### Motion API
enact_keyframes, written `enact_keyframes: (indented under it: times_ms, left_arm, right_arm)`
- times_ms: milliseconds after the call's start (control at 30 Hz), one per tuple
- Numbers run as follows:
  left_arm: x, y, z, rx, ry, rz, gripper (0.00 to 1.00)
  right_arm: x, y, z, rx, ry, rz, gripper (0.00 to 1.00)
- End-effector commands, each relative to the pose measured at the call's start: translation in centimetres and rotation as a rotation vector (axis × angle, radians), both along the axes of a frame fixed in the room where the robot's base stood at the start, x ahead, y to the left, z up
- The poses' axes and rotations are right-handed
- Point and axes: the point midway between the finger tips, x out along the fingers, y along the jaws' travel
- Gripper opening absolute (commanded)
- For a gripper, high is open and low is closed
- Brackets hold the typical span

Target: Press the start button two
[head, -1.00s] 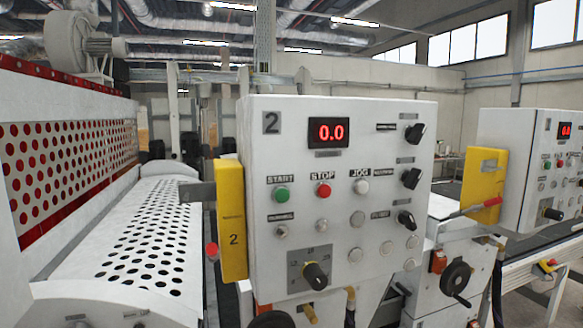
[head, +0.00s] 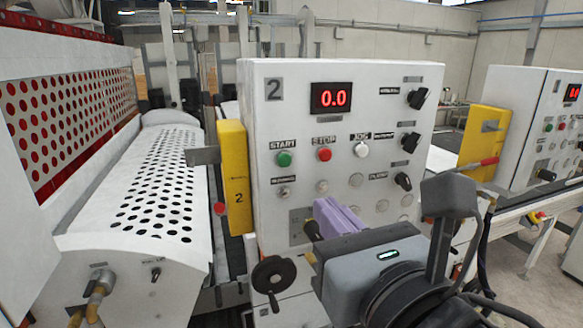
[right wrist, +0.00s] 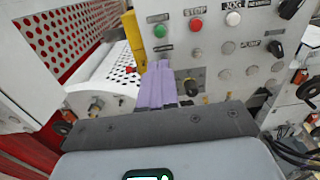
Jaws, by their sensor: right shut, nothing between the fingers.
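The control panel marked 2 (head: 300,90) faces me in the head view, with a red display reading 0.0. Its green start button (head: 284,159) sits at the upper left under the START label, left of the red stop button (head: 324,154). The green button also shows in the right wrist view (right wrist: 160,31). My right gripper (head: 322,212) is in front of the panel's lower part, below the start button. Its purple fingers (right wrist: 159,68) are together and empty, pointing toward the panel. The fingers partly hide the lower dial. My left gripper is not in view.
A yellow box (head: 234,180) marked 2 is on the panel's left side. A black handwheel (head: 273,278) sits below the panel. A perforated white cover (head: 150,190) lies to the left. A second panel (head: 515,120) stands at the right.

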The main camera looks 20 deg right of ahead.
Motion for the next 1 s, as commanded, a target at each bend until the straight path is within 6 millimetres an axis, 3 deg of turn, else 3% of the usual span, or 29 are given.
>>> enact_keyframes:
  times_ms: [267, 700, 1000]
  left_arm:
    - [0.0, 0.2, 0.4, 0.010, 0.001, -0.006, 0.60]
    - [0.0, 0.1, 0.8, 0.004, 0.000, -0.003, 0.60]
    - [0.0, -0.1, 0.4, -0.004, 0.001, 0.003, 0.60]
  right_arm:
    - [2.1, -0.2, 0.1, -0.003, 0.004, -0.003, 0.00]
    - [10.0, -0.7, -0.1, -0.006, 0.002, -0.005, 0.00]
    - [12.9, -0.7, -0.1, -0.003, 0.000, -0.001, 0.00]
